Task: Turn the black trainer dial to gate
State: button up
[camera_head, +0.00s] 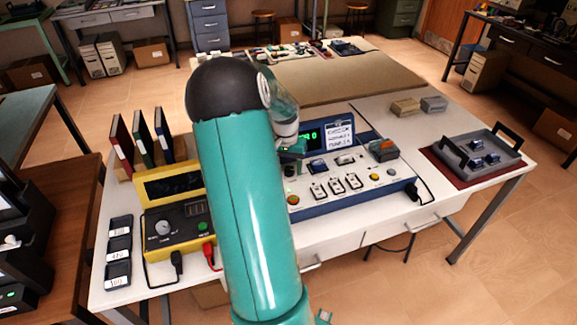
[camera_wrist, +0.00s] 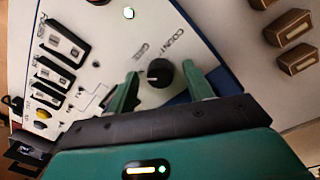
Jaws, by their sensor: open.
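The trainer (camera_head: 365,190) is a white-topped, blue-sided console with a green display and a row of switches. Its black dial (camera_wrist: 160,73) shows in the wrist view, with a pale mark on its left side. Above the dial are the printed word COUNT and a shorter word on the left that is too blurred to read surely. My gripper (camera_wrist: 161,76) is open, with one green finger on each side of the dial. Gaps show between the fingers and the dial; I cannot tell any contact. In the head view my arm hides the dial.
A yellow instrument (camera_head: 173,222) stands left of the trainer. Binders (camera_head: 142,138) stand behind it, and small black trays (camera_head: 119,250) lie at the left edge. A grey tray (camera_head: 480,158) with blue parts is at the right.

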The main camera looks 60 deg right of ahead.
jog(key=c, duration=1)
jog(key=shift+m, duration=0.3)
jog(key=m, duration=0.3)
jog(key=shift+m, duration=0.3)
jog(key=shift+m+y, duration=0.3)
jog(key=shift+m, duration=2)
jog(key=o, duration=1)
